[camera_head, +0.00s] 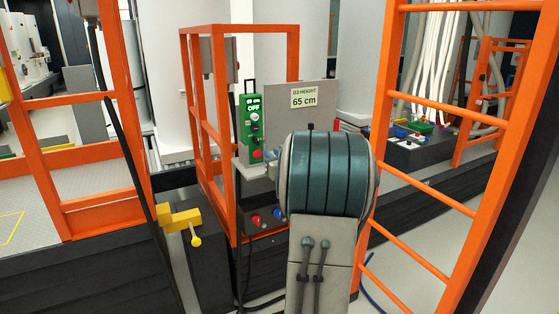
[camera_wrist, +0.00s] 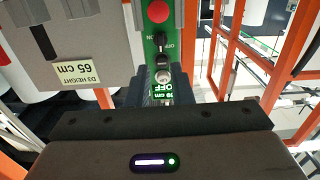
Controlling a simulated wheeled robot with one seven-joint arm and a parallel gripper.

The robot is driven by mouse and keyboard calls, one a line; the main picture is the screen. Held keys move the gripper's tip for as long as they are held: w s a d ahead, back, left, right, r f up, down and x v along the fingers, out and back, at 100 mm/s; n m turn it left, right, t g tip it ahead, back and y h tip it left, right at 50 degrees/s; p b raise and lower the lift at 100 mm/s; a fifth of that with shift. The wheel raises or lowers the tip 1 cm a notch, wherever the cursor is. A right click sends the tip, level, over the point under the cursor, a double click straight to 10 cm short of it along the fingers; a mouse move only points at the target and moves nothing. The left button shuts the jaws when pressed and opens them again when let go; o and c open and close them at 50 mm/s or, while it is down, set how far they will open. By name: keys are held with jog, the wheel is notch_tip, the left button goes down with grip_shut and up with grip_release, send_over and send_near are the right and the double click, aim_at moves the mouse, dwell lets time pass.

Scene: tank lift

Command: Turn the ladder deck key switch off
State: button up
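A narrow green control panel (camera_head: 257,140) stands on the orange-framed deck, left of the grey height sign. A lit display near its top reads OFF. Below it are a silver round switch (camera_head: 254,116), a dark knob and a red button. The wrist view shows the panel (camera_wrist: 149,22) upside down, with the red button (camera_wrist: 158,11), a black knob (camera_wrist: 161,42) between ON and OFF labels, and the silver switch (camera_wrist: 162,76) just above the display. My gripper (camera_wrist: 162,118) faces the panel from close by; its fingers cannot be made out. My arm hides it in the head view.
The grey sign (camera_head: 303,97) reading 65 cm stands right beside the panel. Orange frame posts (camera_head: 222,120) rise close on the left, and an orange ladder (camera_head: 430,105) stands at right. A yellow valve handle (camera_head: 180,217) juts out at lower left.

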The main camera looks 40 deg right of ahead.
jog(key=shift+v, duration=1.9)
